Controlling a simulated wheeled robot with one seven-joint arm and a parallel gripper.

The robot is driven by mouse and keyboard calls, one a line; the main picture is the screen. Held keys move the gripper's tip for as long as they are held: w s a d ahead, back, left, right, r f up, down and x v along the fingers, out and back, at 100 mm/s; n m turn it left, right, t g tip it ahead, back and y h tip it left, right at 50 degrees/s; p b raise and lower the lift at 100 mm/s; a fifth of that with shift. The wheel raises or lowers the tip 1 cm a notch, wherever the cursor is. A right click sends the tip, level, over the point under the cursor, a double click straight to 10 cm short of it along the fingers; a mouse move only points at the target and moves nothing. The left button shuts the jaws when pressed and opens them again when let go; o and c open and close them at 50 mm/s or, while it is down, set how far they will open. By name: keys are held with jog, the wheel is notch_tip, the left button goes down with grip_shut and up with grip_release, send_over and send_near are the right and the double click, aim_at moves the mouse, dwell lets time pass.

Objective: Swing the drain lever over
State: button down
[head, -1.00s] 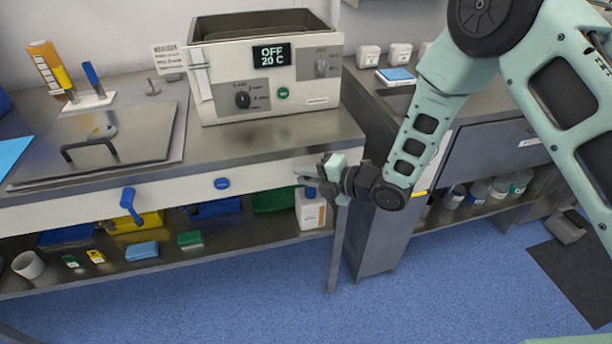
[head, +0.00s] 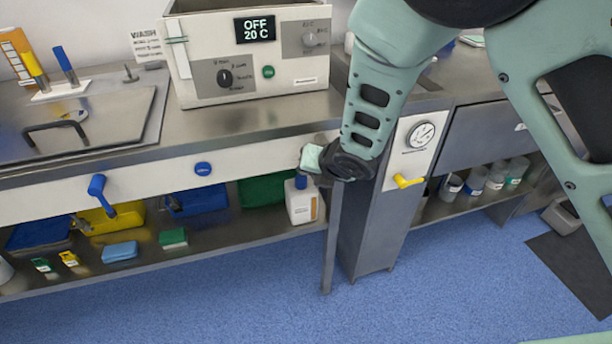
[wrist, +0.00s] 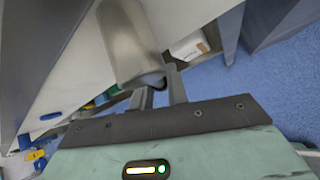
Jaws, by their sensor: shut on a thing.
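A smooth grey lever (wrist: 128,45) stands out from the white front panel of the bench in the wrist view. Its rounded end lies at my gripper (wrist: 162,92), whose two fingers are close together and shut on it. In the head view my gripper (head: 312,158) is at the right end of the white panel (head: 255,157). There the fingertips and the grey lever are hidden by the gripper body and my forearm.
A blue lever (head: 98,187) and a blue knob (head: 203,169) are on the panel. A yellow lever (head: 408,181) sits below a gauge (head: 421,134) on the right cabinet. A white bottle (head: 301,201) stands on the shelf beneath. The bath (head: 250,60) reads OFF, 20 C.

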jog(key=shift+w+d+f+n+t+h+b, duration=0.15)
jog(key=shift+d+n+h, duration=0.15)
jog(key=shift+d+h, duration=0.25)
jog(key=shift+w+d+n+t+h+b, duration=0.1)
jog(key=shift+w+d+n+t+h, duration=0.2)
jog(key=shift+h, duration=0.4)
jog(key=shift+d+f+n+t+h+b, duration=0.1)
jog(key=shift+d+n+h, duration=0.2)
jog(key=shift+d+h, duration=0.3)
jog(key=c, duration=1.4)
grip_release()
jog(key=shift+a, duration=0.1)
